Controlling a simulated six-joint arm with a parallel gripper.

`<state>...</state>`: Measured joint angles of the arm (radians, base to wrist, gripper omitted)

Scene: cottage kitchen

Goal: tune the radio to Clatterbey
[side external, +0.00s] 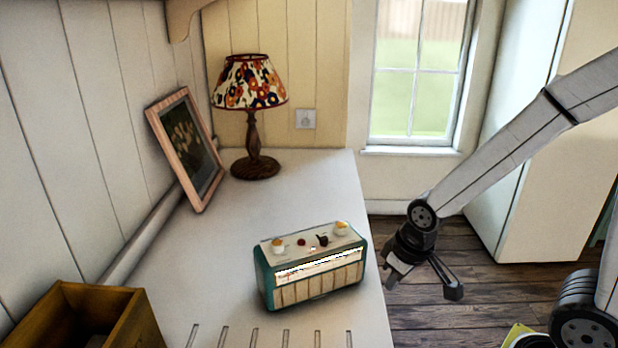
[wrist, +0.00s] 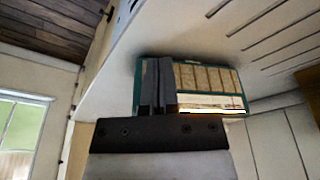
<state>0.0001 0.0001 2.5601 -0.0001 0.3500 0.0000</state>
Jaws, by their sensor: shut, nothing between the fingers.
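The radio (side external: 312,287) stands upright on the white counter, a teal box with a slatted front. Its pale top carries a cream-and-orange knob (side external: 277,245) at left, another (side external: 341,229) at right, and a small red button (side external: 301,242) and dark control (side external: 322,240) between. The dial strip (side external: 320,264) glows white; no station names or pointer are readable. My gripper (side external: 453,291) is shut and empty, right of the radio, apart from it. In the wrist view, my fingers (wrist: 157,85) are together and overlap the radio (wrist: 210,78), which appears inverted; its top knobs are hidden there.
A flowered lamp (side external: 250,85) and a leaning picture frame (side external: 188,150) stand at the back of the counter (side external: 230,220). A wooden box (side external: 120,320) is at front left. Slots (side external: 285,337) run along the counter's front. Space around the radio is clear.

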